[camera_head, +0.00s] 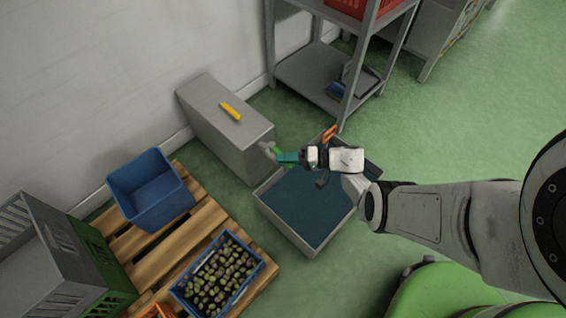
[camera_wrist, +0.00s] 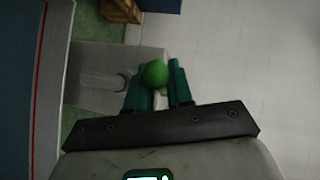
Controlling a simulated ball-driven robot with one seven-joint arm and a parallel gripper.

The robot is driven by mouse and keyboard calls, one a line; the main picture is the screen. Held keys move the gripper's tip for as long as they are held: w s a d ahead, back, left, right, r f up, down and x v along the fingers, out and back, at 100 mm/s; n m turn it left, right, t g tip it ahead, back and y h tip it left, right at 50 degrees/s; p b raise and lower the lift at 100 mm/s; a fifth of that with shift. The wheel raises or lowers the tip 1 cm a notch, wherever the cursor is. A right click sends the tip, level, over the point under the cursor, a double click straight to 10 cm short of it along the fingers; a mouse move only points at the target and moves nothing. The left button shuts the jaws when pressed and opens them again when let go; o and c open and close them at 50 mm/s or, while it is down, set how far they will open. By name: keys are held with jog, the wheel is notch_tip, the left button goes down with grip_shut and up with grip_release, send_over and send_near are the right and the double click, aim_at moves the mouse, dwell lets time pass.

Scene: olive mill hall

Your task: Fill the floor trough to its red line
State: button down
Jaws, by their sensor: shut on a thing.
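The floor trough (camera_head: 263,208) is a grey rectangular basin with a dark blue surface inside. In the wrist view, a red line (camera_wrist: 39,80) runs along the trough's inner side at the left, next to the blue. I cannot tell how the level stands against the line. A grey spout (camera_head: 268,147) comes off a grey box (camera_head: 215,125) at the trough's edge. My gripper (camera_head: 287,157) is over the trough's box end. In the wrist view its teal fingers (camera_wrist: 157,88) are shut on a round green knob (camera_wrist: 155,73). No stream is clearly visible.
A wooden pallet (camera_head: 205,237) holds a blue bin (camera_head: 152,190), a crate of olives (camera_head: 250,275) and a grey crate (camera_head: 55,235). A yellow object (camera_head: 230,111) lies on the box. A metal shelf (camera_head: 305,70) stands behind. Green floor is open at right.

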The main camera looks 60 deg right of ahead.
jog(key=shift+s+d+f+n+g+y+b, duration=0.3)
jog(key=shift+n+g+y+b, duration=0.25)
jog(key=shift+y, duration=0.25)
jog(key=shift+r, duration=0.1)
jog(key=c, duration=1.3)
grip_release()
jog(key=shift+o, duration=1)
jog(key=shift+w+d, duration=0.1)
jog(key=shift+d, duration=0.05)
jog(key=shift+r, duration=0.1)
jog(key=shift+r, duration=0.1)
